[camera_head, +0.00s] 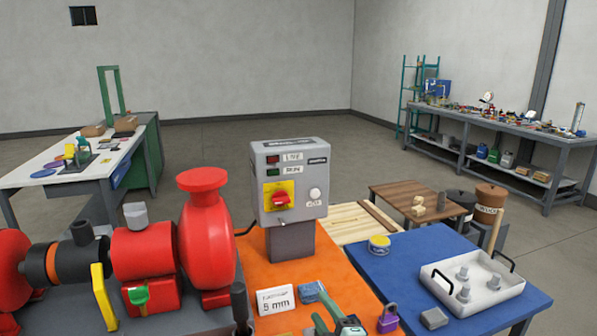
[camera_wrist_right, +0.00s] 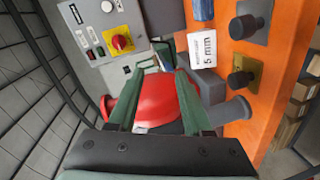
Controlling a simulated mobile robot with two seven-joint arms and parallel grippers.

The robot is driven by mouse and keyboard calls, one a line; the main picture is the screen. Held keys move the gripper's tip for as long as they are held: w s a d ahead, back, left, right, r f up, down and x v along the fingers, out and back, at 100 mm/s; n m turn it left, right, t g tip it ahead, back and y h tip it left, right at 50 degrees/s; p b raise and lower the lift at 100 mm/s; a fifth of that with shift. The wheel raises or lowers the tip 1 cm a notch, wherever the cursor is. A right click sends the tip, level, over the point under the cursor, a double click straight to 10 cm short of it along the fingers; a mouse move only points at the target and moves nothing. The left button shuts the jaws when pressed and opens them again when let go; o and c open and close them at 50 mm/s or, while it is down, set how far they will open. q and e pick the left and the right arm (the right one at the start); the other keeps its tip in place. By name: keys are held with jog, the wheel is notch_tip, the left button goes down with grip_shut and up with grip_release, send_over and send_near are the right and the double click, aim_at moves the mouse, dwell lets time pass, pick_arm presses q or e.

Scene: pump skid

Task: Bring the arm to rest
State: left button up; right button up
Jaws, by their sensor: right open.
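My right gripper (camera_head: 336,322) shows at the bottom edge of the head view, over the front of the orange bench top, with only its green fingers and part of its dark body in frame. In the right wrist view the two green fingers (camera_wrist_right: 162,72) stand apart with nothing held between them. The rounded red pump casing (camera_wrist_right: 158,98) shows beyond and between the fingers; I see no contact. The red pump (camera_head: 206,240) stands left of the gripper in the head view. My left gripper is in neither view.
A grey control box (camera_head: 290,180) with a red switch stands behind the gripper. A "5 mm" card (camera_head: 275,300) and a purple padlock (camera_head: 388,318) lie close by. A blue table (camera_head: 400,262) bears a white tray (camera_head: 478,302) at right. Open floor lies behind.

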jog(key=s+d+f+m+g+h, duration=0.1)
jog(key=s+d+f+m, duration=0.3)
jog(key=s+f, duration=0.4)
jog(key=s+d+f+m+g+h, duration=0.1)
jog(key=s+d+f+m+g, duration=0.2)
jog(key=s+f+m, duration=0.3)
jog(key=s+d+f+m+g, duration=0.2)
jog(key=s+d+f+m, duration=0.3)
jog(key=s+f, duration=0.6)
jog(key=s, duration=0.4)
jog(key=shift+s+f+m+h, duration=0.15)
jog(key=shift+f+m+h, duration=0.25)
